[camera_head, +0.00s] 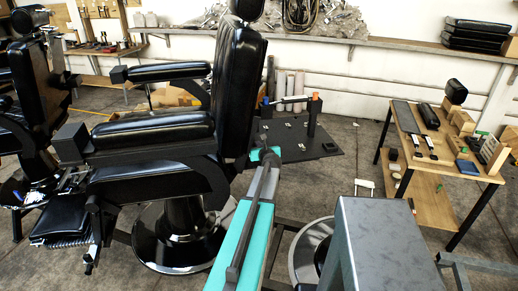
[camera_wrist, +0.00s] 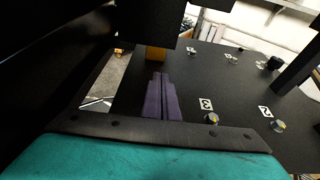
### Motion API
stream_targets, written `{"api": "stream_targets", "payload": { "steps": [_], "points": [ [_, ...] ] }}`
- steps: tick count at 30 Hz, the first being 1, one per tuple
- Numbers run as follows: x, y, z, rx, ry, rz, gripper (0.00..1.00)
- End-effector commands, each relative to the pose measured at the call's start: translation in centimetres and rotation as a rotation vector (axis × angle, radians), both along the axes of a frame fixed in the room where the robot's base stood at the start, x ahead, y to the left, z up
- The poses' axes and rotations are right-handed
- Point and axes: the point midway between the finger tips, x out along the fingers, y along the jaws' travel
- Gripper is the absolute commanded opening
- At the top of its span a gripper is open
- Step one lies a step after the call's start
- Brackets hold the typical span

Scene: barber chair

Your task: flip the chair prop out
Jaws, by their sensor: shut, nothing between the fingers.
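The black barber chair (camera_head: 155,135) stands left of centre in the head view, upright on a round shiny base. Its padded footrest (camera_head: 60,222) hangs at the lower left. I cannot tell which part is the chair prop. My teal arm reaches up beside the backrest (camera_head: 238,85), its far end near the chair's back right side. In the wrist view my gripper (camera_wrist: 160,82) shows as two slim dark purple fingers, shut together and empty. They lie over a black plate (camera_wrist: 205,85), just below a small orange-brown block (camera_wrist: 156,53) under a dark part.
The black plate, which bears numbered labels and knobs, also shows behind the chair in the head view (camera_head: 325,148). A wooden table (camera_head: 470,168) with tools stands at the right. Another chair (camera_head: 30,90) is at the left. A shelf (camera_head: 360,40) runs along the back wall.

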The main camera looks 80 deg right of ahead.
Motion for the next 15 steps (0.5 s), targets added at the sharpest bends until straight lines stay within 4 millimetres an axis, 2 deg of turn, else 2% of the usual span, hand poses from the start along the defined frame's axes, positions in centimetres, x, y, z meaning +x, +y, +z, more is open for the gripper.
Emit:
{"api": "stream_targets", "payload": {
  "steps": [15],
  "points": [
    [1.3, -4.3, -1.3, 0.0, 0.0, 0.0, 0.0]
  ]
}}
